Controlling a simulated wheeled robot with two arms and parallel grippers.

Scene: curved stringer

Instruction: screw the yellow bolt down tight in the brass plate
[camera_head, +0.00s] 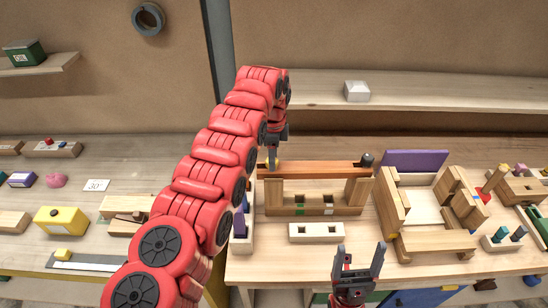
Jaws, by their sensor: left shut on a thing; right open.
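My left gripper (272,158) points down at the left end of a long orange-brown bar (318,169). It is shut on a small yellow piece, seemingly the yellow bolt (267,164), mostly hidden by the fingers. I cannot make out the brass plate, or how deep the bolt sits. The bar lies across a wooden stand (312,197) with two upright ends, and a dark knob (366,160) stands at its right end. My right gripper (358,262) is open and empty, pointing away from me at the table's front edge.
Wooden frames (433,243) and a purple board (413,160) are to the right. A yellow box (60,220) stands at left. A white block (357,91) sits on the back shelf.

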